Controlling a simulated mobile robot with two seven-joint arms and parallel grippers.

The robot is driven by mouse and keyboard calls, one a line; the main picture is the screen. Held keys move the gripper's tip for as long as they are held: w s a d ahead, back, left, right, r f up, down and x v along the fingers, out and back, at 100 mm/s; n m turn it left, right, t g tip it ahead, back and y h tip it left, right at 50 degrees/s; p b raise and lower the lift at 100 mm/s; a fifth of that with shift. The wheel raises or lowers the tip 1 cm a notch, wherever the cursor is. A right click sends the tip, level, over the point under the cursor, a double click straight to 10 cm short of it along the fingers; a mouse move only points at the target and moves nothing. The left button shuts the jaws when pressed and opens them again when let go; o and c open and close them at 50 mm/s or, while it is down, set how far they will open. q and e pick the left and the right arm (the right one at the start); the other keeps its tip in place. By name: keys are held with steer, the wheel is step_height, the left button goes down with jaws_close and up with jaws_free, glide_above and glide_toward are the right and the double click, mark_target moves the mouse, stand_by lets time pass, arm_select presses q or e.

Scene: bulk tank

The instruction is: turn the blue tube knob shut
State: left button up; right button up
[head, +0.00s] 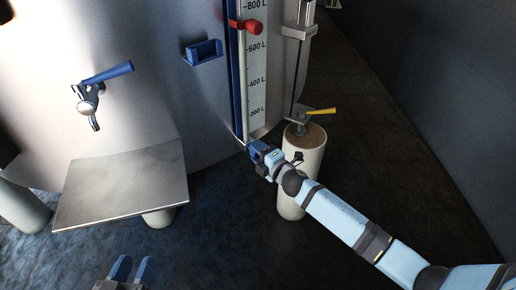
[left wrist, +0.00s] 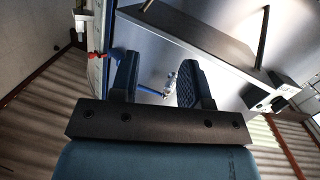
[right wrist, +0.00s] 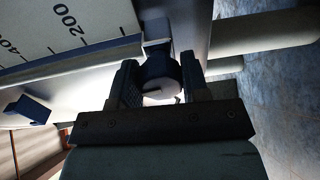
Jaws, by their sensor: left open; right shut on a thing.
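The blue tube knob (right wrist: 160,72) is a dark blue round piece at the low end of the gauge strip in the right wrist view. My right gripper (right wrist: 160,88) is shut on it, one finger on each side. In the head view my right gripper (head: 261,154) is at the foot of the gauge (head: 256,85) and hides most of the knob. How far the knob is turned cannot be told. My left gripper (head: 131,268) is open and empty at the bottom of the head view, away from the tank. Its spread fingers also show in the left wrist view (left wrist: 160,85).
The steel tank (head: 150,110) bears a blue-handled tap (head: 106,74), a blue bracket (head: 203,51) and a red marker (head: 246,27) on the gauge. A metal shelf (head: 125,185) juts out at left. A pale leg (head: 292,200) and a yellow lever (head: 318,112) are beside my right gripper.

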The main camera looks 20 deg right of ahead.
steer(key=shift+r+m, duration=0.1)
steer(key=shift+m, duration=0.4)
steer(key=shift+m+p, duration=0.3)
steer(key=shift+p, duration=0.1)
arm_select(q)
steer(key=shift+s+a+f+g+y, duration=0.15)
steer(key=shift+a+f+g, duration=0.05)
steer(key=shift+f, duration=0.35)
steer(key=shift+s+a+f+g+y, duration=0.1)
steer(key=shift+s+a+f+g, duration=0.1)
steer(key=shift+f, duration=0.3)
steer(key=shift+s+a+f+g+y, duration=0.15)
steer(key=shift+f+g, duration=0.05)
steer(key=shift+f, duration=0.35)
steer(key=shift+r, duration=0.15)
arm_select(e)
steer(key=o, duration=0.9)
arm_select(q)
steer(key=shift+w+r, duration=0.2)
steer(key=shift+r, duration=0.2)
